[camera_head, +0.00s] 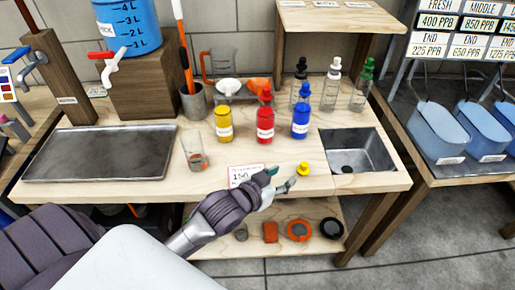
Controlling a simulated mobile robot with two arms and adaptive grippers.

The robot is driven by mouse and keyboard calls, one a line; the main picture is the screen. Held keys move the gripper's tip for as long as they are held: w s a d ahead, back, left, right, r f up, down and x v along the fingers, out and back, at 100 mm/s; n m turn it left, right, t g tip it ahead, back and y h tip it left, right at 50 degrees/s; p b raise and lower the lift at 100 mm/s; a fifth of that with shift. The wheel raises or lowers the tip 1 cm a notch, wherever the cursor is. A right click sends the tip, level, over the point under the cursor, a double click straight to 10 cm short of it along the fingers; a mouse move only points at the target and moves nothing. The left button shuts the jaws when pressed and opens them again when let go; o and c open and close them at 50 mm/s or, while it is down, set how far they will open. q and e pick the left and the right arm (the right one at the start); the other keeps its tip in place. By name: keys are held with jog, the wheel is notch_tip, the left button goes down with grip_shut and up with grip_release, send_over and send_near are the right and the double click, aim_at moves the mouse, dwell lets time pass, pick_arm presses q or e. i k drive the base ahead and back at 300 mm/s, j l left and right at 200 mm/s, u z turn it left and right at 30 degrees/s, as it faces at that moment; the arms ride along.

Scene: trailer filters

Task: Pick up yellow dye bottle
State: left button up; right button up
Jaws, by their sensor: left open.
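The yellow dye bottle (223,125) stands upright on the wooden workbench (120,197), left of the red bottle (265,125) and the blue bottle (300,122). Its top looks short, without the tall tip the other two have. A small yellow cap (303,169) sits near the bench's front edge. My left gripper (281,179) is open and empty at the front edge, just left of the yellow cap. It is apart from the yellow bottle, which is farther back and to the left. My right gripper is not in view.
A clear beaker (195,152) stands in front-left of the yellow bottle, and a label card (243,174) lies before it. A metal tray (100,153) is at left, a sink (357,154) at right. Dropper bottles (331,88) and a grey cup (194,103) stand behind.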

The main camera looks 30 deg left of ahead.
aim_at(222, 112)
jog(key=u, duration=1.5)
